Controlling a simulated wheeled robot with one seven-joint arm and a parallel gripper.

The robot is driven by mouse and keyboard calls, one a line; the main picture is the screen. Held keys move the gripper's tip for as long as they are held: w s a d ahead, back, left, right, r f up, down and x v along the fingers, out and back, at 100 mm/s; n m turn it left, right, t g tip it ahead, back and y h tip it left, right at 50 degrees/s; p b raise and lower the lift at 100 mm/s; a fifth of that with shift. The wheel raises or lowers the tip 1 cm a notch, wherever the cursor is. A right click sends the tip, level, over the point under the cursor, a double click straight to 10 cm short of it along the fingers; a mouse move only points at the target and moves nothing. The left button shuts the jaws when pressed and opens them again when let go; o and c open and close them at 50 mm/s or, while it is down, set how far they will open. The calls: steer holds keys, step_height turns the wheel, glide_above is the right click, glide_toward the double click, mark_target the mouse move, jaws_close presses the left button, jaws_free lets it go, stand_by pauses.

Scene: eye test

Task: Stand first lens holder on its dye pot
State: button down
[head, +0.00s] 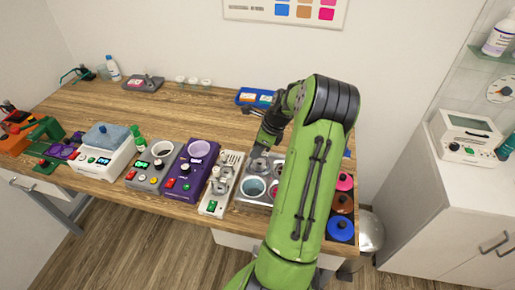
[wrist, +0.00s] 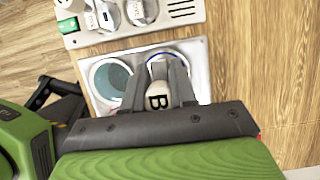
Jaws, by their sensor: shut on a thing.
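My gripper (head: 261,150) is shut on a pale lens holder marked "B" (wrist: 158,101). In the wrist view, the gripper's fingers (wrist: 168,68) stand over a metal tray (wrist: 205,72). The holder is over or at a dye pot with a blue rim (wrist: 158,53); the fingers hide much of that pot, and I cannot tell whether the holder touches it. A pot with teal liquid (wrist: 112,80) is open beside it. In the head view, the tray (head: 241,201) lies below my gripper, with a pale blue pot (head: 254,186); my arm hides its right part.
A white unit (head: 211,207) with grey holders stands left of the tray; purple (head: 184,190) and grey (head: 139,179) devices are farther left. Pink (head: 344,181), brown (head: 342,202) and blue (head: 340,229) lids lie at the right. A blue box (head: 252,97) is behind. The table's back middle is clear.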

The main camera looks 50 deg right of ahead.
steer(key=shift+f, duration=0.25)
steer(key=c, duration=0.5)
jaws_free()
step_height(320, 180, up, 6)
steer(key=p, duration=0.6)
steer(key=shift+r+p, duration=0.15)
steer(key=shift+p, duration=0.15)
